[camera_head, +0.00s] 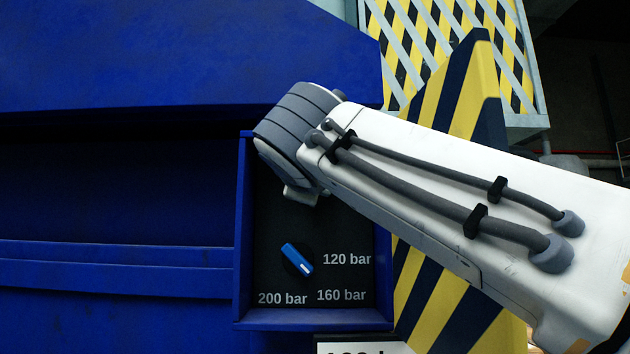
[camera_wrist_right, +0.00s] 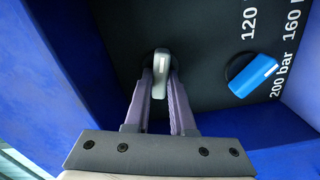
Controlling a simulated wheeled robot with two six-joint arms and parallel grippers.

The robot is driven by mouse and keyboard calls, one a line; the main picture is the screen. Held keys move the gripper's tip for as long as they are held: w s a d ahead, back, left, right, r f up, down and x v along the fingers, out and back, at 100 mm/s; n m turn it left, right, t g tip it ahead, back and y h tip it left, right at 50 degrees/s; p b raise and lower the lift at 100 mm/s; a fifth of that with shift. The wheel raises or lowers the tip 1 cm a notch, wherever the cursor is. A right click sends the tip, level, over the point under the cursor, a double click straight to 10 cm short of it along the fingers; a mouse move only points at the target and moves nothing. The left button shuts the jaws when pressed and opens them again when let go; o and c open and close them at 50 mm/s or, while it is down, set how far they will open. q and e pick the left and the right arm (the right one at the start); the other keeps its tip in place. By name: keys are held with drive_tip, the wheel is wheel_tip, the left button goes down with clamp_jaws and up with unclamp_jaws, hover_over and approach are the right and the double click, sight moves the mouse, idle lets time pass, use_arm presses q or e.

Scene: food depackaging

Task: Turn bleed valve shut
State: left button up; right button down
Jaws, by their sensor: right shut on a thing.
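A small light-grey valve lever (camera_wrist_right: 161,68) sits on a dark panel (camera_wrist_right: 205,105) in the right wrist view. My right gripper (camera_wrist_right: 160,80) has its two purple-grey fingers on either side of the lever, shut on it. In the head view my right arm comes in from the right and covers the upper part of the panel (camera_head: 270,215). The lever and the fingertips are hidden there. My left gripper is in neither view.
A blue knob (camera_head: 297,259) with a white mark sits lower on the panel, among labels 120, 160 and 200 bar. Blue walls (camera_head: 243,230) frame the panel closely. A yellow-black striped post (camera_head: 465,100) stands at the right, behind my arm.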

drive_tip(key=shift+n+p, duration=0.3)
drive_tip(key=shift+n, duration=1.3)
drive_tip(key=c, duration=0.8)
unclamp_jaws()
drive_tip(key=shift+a, duration=0.1)
drive_tip(key=shift+o, duration=0.2)
drive_tip(key=s+b, duration=0.4)
drive_tip(key=s, duration=0.6)
drive_tip(key=shift+s, duration=0.25)
drive_tip(key=shift+f, duration=0.1)
